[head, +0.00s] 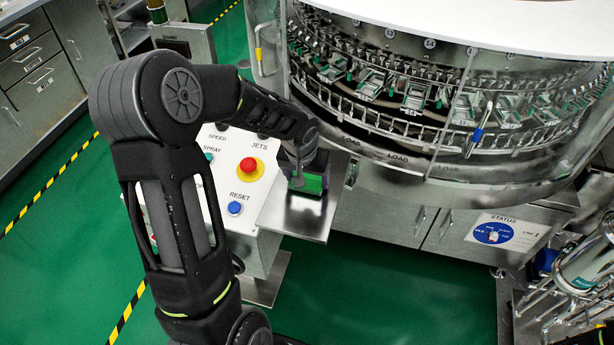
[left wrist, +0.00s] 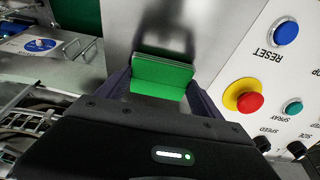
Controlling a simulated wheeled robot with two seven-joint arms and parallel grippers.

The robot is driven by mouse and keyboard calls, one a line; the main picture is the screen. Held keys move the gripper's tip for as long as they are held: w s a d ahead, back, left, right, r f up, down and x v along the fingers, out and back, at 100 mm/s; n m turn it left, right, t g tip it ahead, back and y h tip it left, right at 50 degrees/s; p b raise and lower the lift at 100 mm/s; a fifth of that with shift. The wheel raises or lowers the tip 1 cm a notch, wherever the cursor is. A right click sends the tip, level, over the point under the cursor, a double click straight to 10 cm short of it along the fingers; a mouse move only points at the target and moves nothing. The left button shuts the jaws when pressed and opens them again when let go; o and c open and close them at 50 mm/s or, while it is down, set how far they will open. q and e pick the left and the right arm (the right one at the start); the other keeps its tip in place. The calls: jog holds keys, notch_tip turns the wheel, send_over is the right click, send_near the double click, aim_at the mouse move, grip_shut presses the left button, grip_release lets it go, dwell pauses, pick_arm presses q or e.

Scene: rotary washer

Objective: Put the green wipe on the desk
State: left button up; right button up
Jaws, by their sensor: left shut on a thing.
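The green wipe (head: 309,183) is a small, flat-sided bright green block. In the left wrist view the wipe (left wrist: 163,78) sits between the two dark fingers of my left gripper (left wrist: 163,85), which is shut on it. In the head view my left gripper (head: 303,179) points down over a small bare steel shelf (head: 290,217) beside the control panel. A dark reflection or shadow shows on the shelf by the wipe. I cannot tell whether the wipe touches the steel. My right gripper is in neither view.
The white control panel (head: 213,165) has a red emergency button (head: 248,166) and a blue reset button (head: 235,208) close to the shelf's left. The rotary washer (head: 400,100) stands behind and right. Steel pipework (head: 590,260) is at the right. Green floor lies in front.

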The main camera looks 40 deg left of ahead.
pick_arm(q)
jog(key=shift+f, duration=0.1)
jog(key=o, duration=1.3)
jog(key=shift+r, duration=0.3)
jog(key=v, duration=1.1)
jog(key=shift+r, duration=0.3)
jog(key=shift+s, duration=0.2)
